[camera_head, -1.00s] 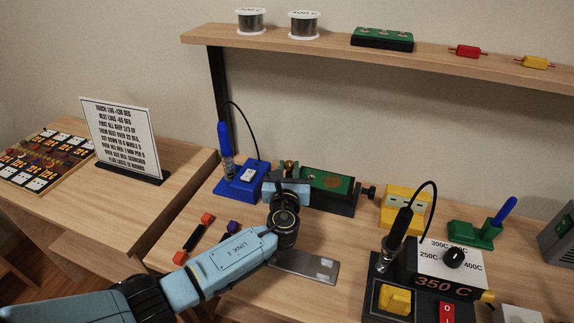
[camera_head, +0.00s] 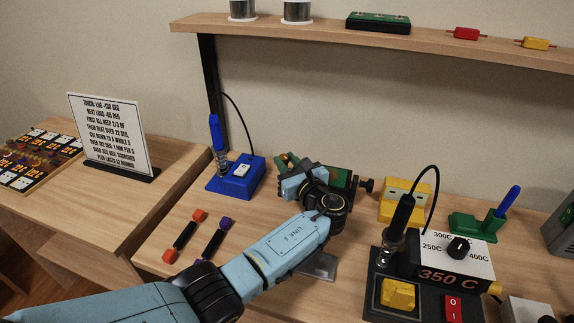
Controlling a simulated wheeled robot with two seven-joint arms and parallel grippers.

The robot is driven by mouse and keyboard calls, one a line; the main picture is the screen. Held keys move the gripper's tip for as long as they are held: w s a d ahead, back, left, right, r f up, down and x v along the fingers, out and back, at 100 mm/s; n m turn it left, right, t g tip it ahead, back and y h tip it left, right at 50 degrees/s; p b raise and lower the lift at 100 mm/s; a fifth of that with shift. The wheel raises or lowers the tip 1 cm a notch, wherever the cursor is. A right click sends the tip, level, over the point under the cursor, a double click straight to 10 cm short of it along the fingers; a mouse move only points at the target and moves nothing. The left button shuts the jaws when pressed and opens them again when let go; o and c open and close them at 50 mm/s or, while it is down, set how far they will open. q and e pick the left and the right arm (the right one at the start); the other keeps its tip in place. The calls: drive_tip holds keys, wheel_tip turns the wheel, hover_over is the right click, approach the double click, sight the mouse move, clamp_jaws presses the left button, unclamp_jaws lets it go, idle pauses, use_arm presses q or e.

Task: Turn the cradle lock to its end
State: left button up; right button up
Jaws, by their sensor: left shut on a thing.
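The cradle (camera_head: 341,178) holds a green board and stands near the back of the bench, with a dark knob (camera_head: 367,185) at its right end. My left gripper (camera_head: 288,182) is at the cradle's left end, shut on the cradle lock. The lock itself is hidden behind the fingers and wrist, so its angle cannot be read. My left arm reaches in from the lower left and its wrist covers much of the cradle's front. My right gripper is not in view.
A blue iron stand (camera_head: 236,178) is left of the cradle. A yellow block (camera_head: 402,200) and the soldering station (camera_head: 448,262) are to its right. Two small tools (camera_head: 185,236) lie on the bench left of my arm. A shelf (camera_head: 300,36) runs above.

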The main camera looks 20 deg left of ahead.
use_arm(q)
drive_tip(key=shift+r, duration=0.15)
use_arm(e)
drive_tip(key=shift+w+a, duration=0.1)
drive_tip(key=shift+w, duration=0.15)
use_arm(q)
drive_tip(key=o, duration=1)
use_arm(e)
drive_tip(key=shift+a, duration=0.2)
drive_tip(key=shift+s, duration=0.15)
use_arm(q)
drive_tip(key=shift+s+d, duration=0.25)
drive_tip(key=p+v, duration=0.2)
drive_tip(key=v, duration=1)
drive_tip(key=shift+s+d, duration=0.15)
drive_tip(key=shift+s, duration=0.15)
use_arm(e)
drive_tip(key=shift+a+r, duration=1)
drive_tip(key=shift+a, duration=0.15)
